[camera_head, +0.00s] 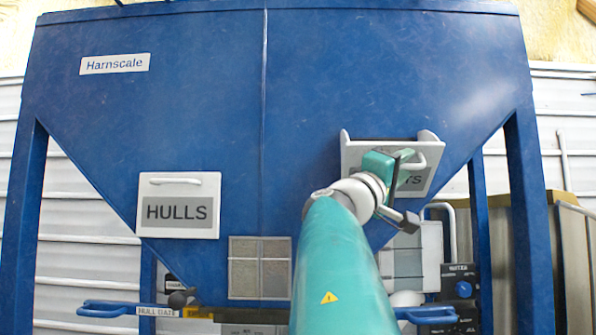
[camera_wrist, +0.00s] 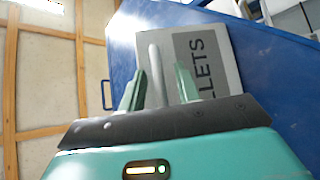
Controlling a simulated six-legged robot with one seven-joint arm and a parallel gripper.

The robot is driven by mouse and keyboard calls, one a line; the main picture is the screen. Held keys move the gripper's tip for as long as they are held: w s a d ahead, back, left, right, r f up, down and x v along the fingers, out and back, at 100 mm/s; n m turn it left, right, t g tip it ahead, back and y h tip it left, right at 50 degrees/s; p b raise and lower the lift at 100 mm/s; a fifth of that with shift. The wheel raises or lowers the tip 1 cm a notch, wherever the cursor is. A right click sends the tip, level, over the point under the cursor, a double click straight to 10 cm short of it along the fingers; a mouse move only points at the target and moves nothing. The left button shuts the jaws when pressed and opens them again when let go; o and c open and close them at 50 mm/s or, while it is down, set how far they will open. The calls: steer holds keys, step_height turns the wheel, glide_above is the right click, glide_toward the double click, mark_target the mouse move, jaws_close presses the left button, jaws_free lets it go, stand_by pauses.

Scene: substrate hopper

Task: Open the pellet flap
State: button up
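The pellet flap (camera_head: 353,157) is a light grey panel on the right slope of the blue hopper. My arm covers part of its dark label, leaving "TS" readable. In the wrist view the flap (camera_wrist: 228,45) shows "LLETS" on its label. Its pale bar handle (camera_wrist: 154,65) stands between the two green fingers of my gripper (camera_wrist: 159,88). The fingers are apart, with a visible gap on each side of the handle. In the head view my gripper (camera_head: 407,168) is at the flap's front, partly hidden by my wrist. The flap looks shut against the hopper.
The hulls flap (camera_head: 180,228) with its own handle is at the left. Below are a mesh window (camera_head: 259,267), a blue lever (camera_head: 103,310) marked hull gate, and a control box (camera_head: 463,290) with a blue knob. Blue legs (camera_head: 530,200) frame the hopper.

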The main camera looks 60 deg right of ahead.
steer(key=shift+s+d, duration=0.1)
steer(key=shift+d, duration=0.05)
steer(key=shift+r, duration=0.1)
jaws_close()
steer(key=shift+w+d+r, duration=0.15)
steer(key=shift+d+r, duration=0.05)
steer(key=shift+r, duration=0.35)
steer(key=shift+w+d+r, duration=0.15)
steer(key=shift+r, duration=0.35)
